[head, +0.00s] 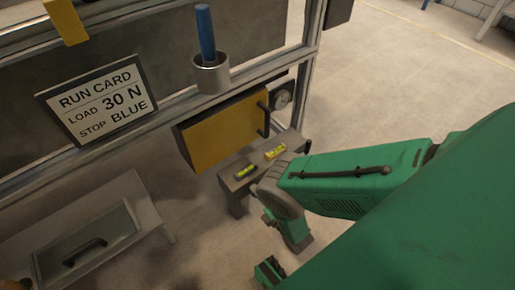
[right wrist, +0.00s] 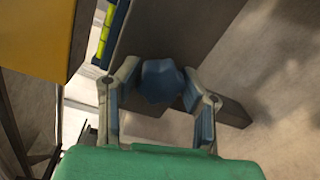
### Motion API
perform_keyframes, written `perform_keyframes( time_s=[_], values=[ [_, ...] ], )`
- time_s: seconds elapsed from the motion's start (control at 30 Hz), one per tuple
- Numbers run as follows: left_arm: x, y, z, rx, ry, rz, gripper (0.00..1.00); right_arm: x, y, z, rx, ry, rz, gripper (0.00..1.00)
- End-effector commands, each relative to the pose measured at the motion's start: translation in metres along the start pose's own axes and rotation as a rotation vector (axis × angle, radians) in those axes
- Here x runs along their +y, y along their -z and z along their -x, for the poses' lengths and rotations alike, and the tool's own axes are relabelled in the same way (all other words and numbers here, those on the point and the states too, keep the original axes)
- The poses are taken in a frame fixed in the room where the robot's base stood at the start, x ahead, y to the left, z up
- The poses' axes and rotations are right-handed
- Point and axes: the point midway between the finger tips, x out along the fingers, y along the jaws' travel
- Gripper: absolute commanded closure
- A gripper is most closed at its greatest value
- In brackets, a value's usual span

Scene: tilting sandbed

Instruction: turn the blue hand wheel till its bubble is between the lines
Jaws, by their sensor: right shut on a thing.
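The blue hand wheel (right wrist: 162,80) is a lobed knob at the bench in the right wrist view. My right gripper (right wrist: 159,84) is shut on it, one finger on each side. In the head view my right wrist is beside the small grey bench (head: 237,182), and the wheel is hidden there. A dark-framed level vial (head: 246,171) with yellow-green liquid lies on the bench; a blue-framed yellow vial (right wrist: 105,35) shows in the right wrist view. I cannot make out its bubble or lines. A yellow-framed vial (head: 275,152) lies behind. My left gripper is out of view.
A yellow panel (head: 222,130) and a round gauge (head: 280,97) are close behind the bench. A run card (head: 98,101) reads load 30 N, stop blue. A blue-handled tool (head: 206,32) stands in a metal cup (head: 211,76). A handled grey lid (head: 88,243) is at lower left.

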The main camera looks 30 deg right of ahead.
Motion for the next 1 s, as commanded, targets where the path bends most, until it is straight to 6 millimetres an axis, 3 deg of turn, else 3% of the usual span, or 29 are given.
perform_keyframes(
  time_s=[0.03,0.4,0.43,0.47,0.83,1.0],
  values=[
    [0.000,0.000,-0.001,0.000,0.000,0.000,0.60,-0.003,0.007,0.003,0.012,0.010,-0.004,0.94],
    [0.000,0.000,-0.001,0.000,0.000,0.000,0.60,-0.003,0.007,0.004,0.011,0.012,-0.002,0.94],
    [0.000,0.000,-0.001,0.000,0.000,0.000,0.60,-0.003,0.007,0.004,0.012,0.012,-0.002,0.54],
    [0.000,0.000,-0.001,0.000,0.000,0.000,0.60,-0.003,0.007,0.004,0.011,0.012,-0.002,0.44],
    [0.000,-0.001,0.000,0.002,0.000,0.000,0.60,-0.002,0.002,0.004,0.004,0.006,0.003,0.42],
    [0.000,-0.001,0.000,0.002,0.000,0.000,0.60,-0.002,0.002,0.026,0.004,0.008,0.003,0.42]
  ],
)
